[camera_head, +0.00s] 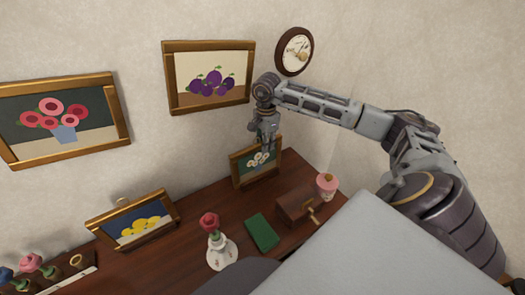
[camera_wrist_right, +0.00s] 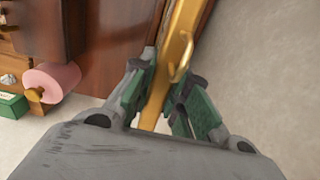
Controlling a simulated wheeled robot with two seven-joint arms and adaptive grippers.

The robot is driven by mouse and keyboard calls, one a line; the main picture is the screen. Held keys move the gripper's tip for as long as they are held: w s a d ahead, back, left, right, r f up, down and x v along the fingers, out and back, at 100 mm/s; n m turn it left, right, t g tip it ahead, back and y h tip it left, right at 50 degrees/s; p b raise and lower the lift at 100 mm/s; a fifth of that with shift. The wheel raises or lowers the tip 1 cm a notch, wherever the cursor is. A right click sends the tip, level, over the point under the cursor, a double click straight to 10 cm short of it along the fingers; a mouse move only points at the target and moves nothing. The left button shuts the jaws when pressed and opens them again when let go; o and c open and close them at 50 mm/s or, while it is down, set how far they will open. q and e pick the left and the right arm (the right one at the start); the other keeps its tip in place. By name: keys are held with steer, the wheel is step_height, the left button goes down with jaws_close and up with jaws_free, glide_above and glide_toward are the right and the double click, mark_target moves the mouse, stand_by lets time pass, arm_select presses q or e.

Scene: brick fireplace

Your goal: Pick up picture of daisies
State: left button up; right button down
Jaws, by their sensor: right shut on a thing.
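The picture of daisies (camera_head: 245,170), white flowers on a dark ground in a gold frame, is upright at the back of the dark wooden surface, close to the wall. My right gripper (camera_head: 265,143) reaches down from above and is shut on its top edge. In the right wrist view, the gold frame (camera_wrist_right: 181,30) with a small ring runs between the green-padded fingers of my right gripper (camera_wrist_right: 163,95). I cannot tell whether the frame's lower edge touches the surface. My left gripper is not in view.
The wooden surface (camera_head: 190,205) also holds a lemon picture (camera_head: 140,228), a rose in a white vase (camera_head: 221,253), a green book (camera_head: 262,232), a wooden box (camera_head: 296,206) and a pink-topped item (camera_head: 327,183). A plum picture (camera_head: 190,95) and a clock (camera_head: 294,50) hang above.

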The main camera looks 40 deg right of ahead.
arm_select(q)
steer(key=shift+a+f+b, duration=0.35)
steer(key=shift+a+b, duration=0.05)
arm_select(e)
steer(key=shift+r, duration=5)
